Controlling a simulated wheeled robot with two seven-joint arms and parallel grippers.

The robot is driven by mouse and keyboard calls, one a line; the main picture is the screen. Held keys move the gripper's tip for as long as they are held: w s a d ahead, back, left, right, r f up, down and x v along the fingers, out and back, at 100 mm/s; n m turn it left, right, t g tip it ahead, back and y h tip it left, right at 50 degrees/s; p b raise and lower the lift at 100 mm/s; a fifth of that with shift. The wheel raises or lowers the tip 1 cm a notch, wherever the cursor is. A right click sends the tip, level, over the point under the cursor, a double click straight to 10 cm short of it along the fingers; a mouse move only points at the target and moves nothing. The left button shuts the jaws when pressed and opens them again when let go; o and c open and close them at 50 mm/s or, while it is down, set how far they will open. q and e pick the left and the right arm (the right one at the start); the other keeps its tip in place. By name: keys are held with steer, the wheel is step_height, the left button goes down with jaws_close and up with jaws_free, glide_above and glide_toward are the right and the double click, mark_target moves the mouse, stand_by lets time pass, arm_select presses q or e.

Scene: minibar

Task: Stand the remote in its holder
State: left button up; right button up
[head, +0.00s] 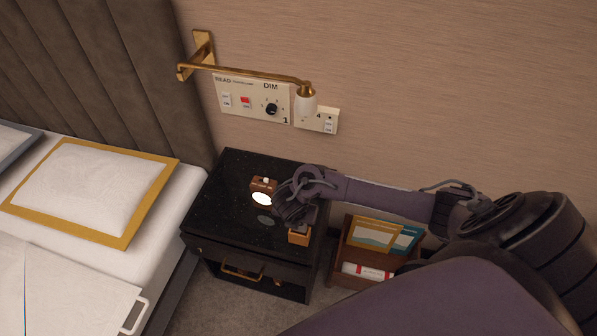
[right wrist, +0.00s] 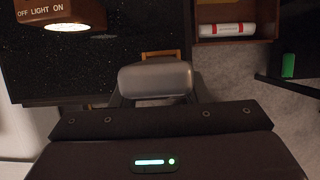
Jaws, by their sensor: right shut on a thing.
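My right gripper (head: 299,218) is over the right front part of the black nightstand, directly above a small wooden holder (head: 299,238). The holder's edge also shows in the right wrist view (right wrist: 174,54), just beyond the gripper. The gripper is shut on a grey rounded thing (right wrist: 155,79), which seems to be the remote, seen mostly end-on. In the head view my gripper hides most of it. I cannot tell whether its lower end is inside the holder or above it. My left gripper is not in view.
A small brown lamp box (head: 263,187) with a lit face stands on the nightstand (head: 232,180), left of my gripper. A wooden rack (head: 345,270) with cards and a white-red roll (head: 367,271) is on the right. A brass wall lamp (head: 250,74) hangs above. The bed is on the left.

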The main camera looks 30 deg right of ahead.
step_height(320, 180, down, 6)
steer(key=b, duration=0.5)
steer(key=shift+f, duration=0.2)
stand_by(1.5)
steer(key=o, duration=1.2)
steer(key=p+v, duration=0.3)
steer(key=v, duration=0.5)
